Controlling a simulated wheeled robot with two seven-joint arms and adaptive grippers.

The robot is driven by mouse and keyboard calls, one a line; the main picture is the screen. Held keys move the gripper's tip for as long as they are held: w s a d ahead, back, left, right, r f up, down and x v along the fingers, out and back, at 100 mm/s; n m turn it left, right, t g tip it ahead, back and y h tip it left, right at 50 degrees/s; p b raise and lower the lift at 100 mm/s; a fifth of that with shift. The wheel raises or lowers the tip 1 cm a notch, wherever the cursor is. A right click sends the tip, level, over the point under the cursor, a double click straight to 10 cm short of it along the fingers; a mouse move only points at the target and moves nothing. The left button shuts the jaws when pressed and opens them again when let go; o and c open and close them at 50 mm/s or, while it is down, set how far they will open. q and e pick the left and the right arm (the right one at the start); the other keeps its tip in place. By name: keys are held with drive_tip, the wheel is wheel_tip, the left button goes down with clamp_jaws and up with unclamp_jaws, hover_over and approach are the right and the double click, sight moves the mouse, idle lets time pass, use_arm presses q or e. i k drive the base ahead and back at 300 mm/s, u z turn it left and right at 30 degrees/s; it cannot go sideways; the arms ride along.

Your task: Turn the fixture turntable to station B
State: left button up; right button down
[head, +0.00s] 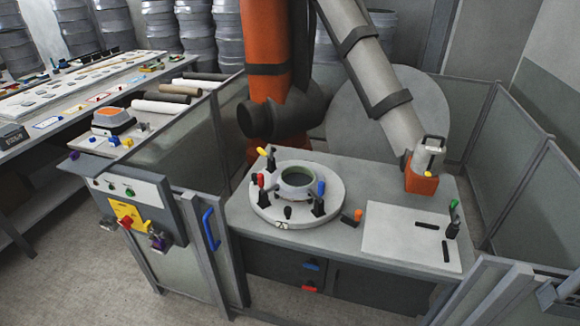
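The fixture turntable (272,211) is a pale round disc on the grey bench (345,240) inside the fenced cell. A grey ring-shaped mould (297,187) with a greenish inside sits at its middle. Several clamps stand around the rim: one with a yellow handle (262,152), one with a red handle (261,180) and one with a blue handle (320,188). No station letter is readable, so I cannot tell which station the turntable faces. Neither of my grippers is in view.
An orange and grey industrial arm (372,70) reaches over the bench to a grey tool (428,155). Fence panels (175,160) and a blue gate handle (211,230) stand in front. A control box (125,205) hangs at left. A white plate (400,236) lies right of the turntable.

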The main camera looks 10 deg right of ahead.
sight(277, 211)
drive_tip(key=k, duration=0.6)
drive_tip(key=u, duration=0.8)
drive_tip(key=i, duration=1.6)
drive_tip(key=z, duration=0.65)
